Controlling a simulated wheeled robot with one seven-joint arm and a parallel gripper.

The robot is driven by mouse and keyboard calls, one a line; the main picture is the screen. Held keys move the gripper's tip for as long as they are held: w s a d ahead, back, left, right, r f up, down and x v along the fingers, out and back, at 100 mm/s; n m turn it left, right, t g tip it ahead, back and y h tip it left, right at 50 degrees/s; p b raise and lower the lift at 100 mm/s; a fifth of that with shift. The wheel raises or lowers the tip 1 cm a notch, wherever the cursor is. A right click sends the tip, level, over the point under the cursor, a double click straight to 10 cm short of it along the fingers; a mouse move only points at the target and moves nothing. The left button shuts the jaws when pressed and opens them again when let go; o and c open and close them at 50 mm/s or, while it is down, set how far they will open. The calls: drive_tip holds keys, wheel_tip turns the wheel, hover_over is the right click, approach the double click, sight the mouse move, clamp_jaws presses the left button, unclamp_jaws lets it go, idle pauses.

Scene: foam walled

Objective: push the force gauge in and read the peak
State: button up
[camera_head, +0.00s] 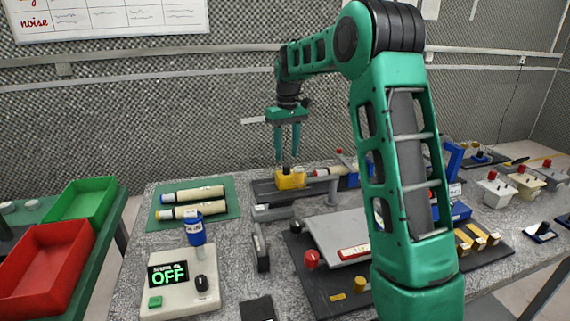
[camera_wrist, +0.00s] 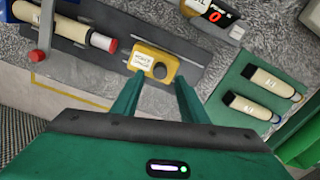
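A yellow block (camera_head: 291,179) with a white label and a round grey knob sits on a dark rail (camera_head: 265,190). It also shows in the wrist view (camera_wrist: 143,61). A cream cylinder (camera_head: 327,171) with a red tip lies in line with it, apart from it; the tip (camera_wrist: 112,46) faces the block. My gripper (camera_head: 287,153) points down above the yellow block, fingers apart and empty. In the wrist view its fingertips (camera_wrist: 159,80) lie by the block's near edge; contact is unclear. A grey box with a red display (camera_wrist: 212,14) reads 0; its lettering seems to say PEAK.
Two cream cylinders (camera_head: 192,202) lie on a green mat (camera_head: 228,187) at left. A box reading OFF (camera_head: 180,283) stands at front left. A dark board (camera_head: 300,262) with a red knob lies nearer. Green and red trays (camera_head: 87,198) stand on a side table.

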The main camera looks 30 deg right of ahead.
sight(287, 165)
drive_tip(key=shift+f, duration=2.15)
clamp_jaws()
